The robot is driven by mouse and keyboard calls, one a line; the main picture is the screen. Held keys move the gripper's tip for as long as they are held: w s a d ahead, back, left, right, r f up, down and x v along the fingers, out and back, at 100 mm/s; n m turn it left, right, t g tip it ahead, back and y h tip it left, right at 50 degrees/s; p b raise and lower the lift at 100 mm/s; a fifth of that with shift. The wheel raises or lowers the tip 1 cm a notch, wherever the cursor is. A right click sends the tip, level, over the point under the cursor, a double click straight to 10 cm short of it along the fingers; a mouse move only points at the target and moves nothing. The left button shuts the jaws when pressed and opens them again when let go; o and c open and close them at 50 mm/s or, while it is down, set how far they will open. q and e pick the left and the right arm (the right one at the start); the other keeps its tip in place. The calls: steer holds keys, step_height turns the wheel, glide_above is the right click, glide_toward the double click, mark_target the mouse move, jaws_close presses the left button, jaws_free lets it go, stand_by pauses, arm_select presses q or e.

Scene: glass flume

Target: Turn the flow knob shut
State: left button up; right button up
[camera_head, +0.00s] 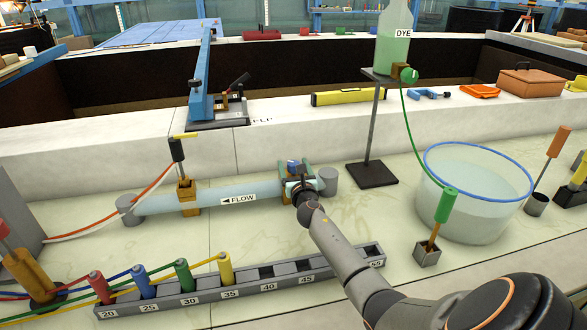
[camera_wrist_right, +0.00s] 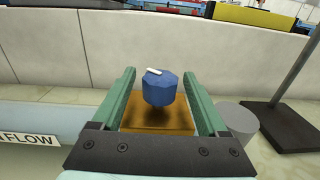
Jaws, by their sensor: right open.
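The flow knob (camera_wrist_right: 161,89) is blue and faceted, with a white mark on top, above a brass-coloured block (camera_wrist_right: 160,124). My right gripper (camera_head: 302,182) is at that end of the tube. In the right wrist view its two green fingers (camera_wrist_right: 162,90) are open, one on each side of the knob, with gaps on both sides. My left gripper is not in view.
A grey rack (camera_head: 245,285) with numbered slots and coloured plugs lies in front of the tube. A DYE bottle (camera_head: 393,40) on a stand (camera_head: 372,172) is behind right. A water-filled tub (camera_head: 474,190) stands at right. A yellow level (camera_head: 349,95) lies on the ledge behind.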

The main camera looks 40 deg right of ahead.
steer(key=shift+c, duration=0.3)
jaws_close()
stand_by(0.4)
